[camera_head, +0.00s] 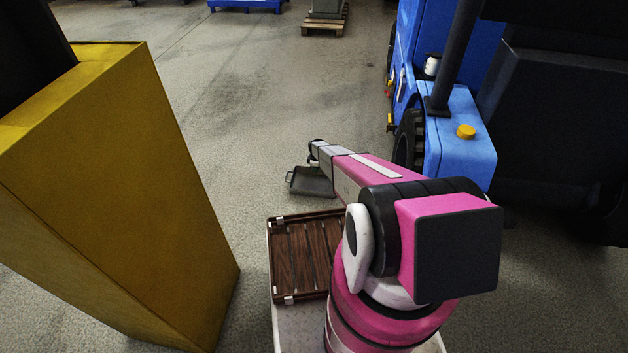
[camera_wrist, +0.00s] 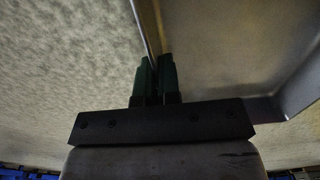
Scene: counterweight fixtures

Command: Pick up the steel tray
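The steel tray (camera_head: 312,183) is a shallow grey tray with a thin handle at its left. It shows in the head view just beyond the wooden-slatted deck, low at the floor; I cannot tell if it touches the floor. In the wrist view, the tray (camera_wrist: 225,50) fills the upper right, with its thin wall running up from the fingers. My gripper (camera_wrist: 155,75) has its two dark green fingers close together, one on each side of that wall, and looks shut on it. In the head view my arm's end hides the gripper.
A tall yellow block (camera_head: 110,190) stands close at the left. A blue vehicle (camera_head: 455,140) with a black tyre is at the right, near my arm. A pallet (camera_head: 325,22) with a grey load stands far back. The floor between is open.

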